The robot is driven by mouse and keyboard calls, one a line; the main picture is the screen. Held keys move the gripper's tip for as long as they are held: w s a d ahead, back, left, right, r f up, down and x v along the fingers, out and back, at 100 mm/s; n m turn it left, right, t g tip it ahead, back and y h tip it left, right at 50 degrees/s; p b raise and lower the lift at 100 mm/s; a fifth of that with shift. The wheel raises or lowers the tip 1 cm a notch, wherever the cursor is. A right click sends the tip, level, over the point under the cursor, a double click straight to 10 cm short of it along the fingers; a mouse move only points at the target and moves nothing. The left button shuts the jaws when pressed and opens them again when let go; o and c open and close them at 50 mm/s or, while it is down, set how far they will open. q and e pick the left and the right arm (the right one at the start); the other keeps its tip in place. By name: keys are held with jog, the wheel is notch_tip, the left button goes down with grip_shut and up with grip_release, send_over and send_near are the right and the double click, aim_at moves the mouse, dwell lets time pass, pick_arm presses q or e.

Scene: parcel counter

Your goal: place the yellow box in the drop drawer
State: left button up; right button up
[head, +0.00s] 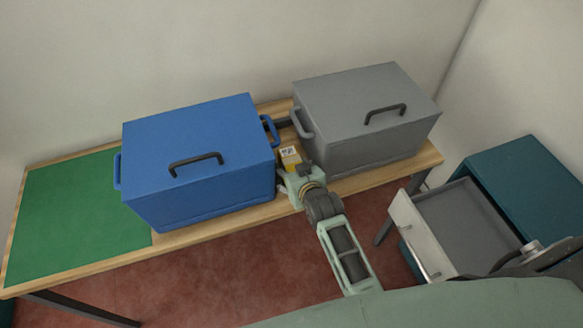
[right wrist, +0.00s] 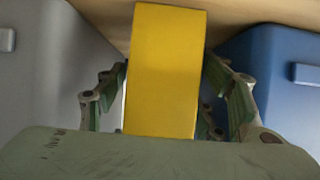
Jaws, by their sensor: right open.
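The yellow box (head: 290,157), with a white label on top, stands on the wooden counter in the gap between the blue and grey boxes. My right gripper (head: 296,178) is at its near side. In the right wrist view the yellow box (right wrist: 165,70) lies between the spread fingers of my right gripper (right wrist: 170,90), with a gap visible at least on its right side. The drop drawer (head: 455,225) at the right is pulled open, and its grey floor looks empty. My left gripper is not in view.
A green mat (head: 70,215) covers the counter's left end. The drawer belongs to a teal cabinet (head: 530,185) right of the counter (head: 215,231).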

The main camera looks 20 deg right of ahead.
jog(key=c, duration=1.5)
jog(key=shift+w, duration=0.1)
jog(key=shift+c, duration=0.5)
jog(key=shift+r, duration=0.2)
